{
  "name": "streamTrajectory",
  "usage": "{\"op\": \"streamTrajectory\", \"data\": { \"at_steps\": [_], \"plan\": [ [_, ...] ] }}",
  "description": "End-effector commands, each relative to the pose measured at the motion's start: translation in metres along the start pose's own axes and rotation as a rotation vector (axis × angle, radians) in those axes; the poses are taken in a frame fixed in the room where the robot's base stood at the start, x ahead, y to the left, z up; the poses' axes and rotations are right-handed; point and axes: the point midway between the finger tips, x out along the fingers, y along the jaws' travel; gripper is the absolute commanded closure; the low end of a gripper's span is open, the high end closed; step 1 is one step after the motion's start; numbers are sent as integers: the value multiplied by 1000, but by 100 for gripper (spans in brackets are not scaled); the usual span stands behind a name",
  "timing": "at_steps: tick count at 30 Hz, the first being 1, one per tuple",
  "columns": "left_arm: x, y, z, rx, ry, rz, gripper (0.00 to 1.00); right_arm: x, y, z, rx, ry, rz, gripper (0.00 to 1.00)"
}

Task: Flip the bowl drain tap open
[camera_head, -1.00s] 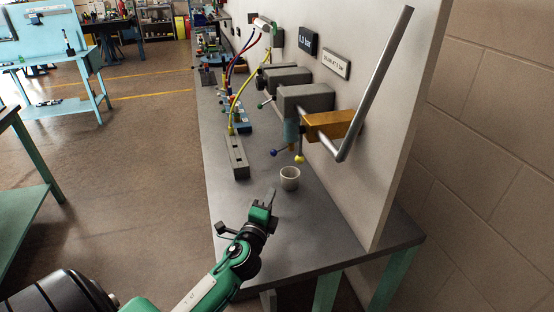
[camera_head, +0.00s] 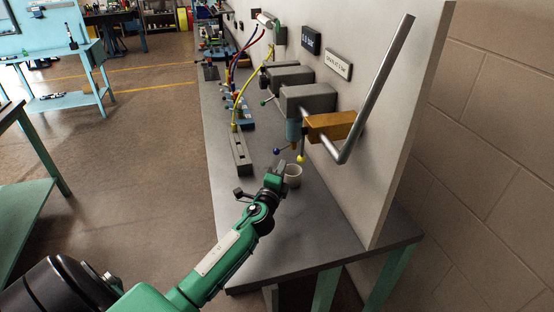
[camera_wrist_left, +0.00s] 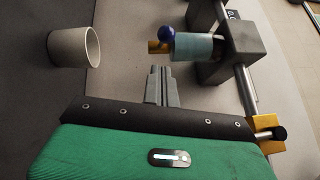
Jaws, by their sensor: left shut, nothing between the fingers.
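A blue-tinted bowl (camera_head: 293,131) hangs under a grey block (camera_head: 306,98) on the panel. It also shows in the left wrist view (camera_wrist_left: 192,48). At its lower end are a brass-coloured outlet (camera_wrist_left: 156,47) and a small lever with a blue ball (camera_head: 276,151); the blue ball (camera_wrist_left: 166,33) faces me in the wrist view. A yellow ball (camera_head: 300,159) hangs close by. My left gripper (camera_head: 281,165) is shut and empty, below the bowl and apart from the blue ball; its fingertips (camera_wrist_left: 160,70) point towards the outlet. My right gripper is not in view.
A pale cup (camera_head: 294,178) stands on the bench just beside my left gripper; it also shows in the wrist view (camera_wrist_left: 74,48). A brass-coloured block (camera_head: 331,125) with a long grey handle (camera_head: 380,85) juts from the panel at right. The bench front (camera_head: 300,240) is clear.

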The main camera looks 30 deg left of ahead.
Motion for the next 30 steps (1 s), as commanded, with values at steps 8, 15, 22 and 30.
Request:
{"op": "streamTrajectory", "data": {
  "at_steps": [8,15,22,30],
  "plan": [
    [18,-1,19,1,0,0,100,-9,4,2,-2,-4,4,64],
    [19,0,20,0,0,0,100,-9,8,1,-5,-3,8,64],
    [19,0,21,0,6,-1,100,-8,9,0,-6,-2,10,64],
    [20,1,26,-7,57,-8,100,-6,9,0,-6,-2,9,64]
  ]
}}
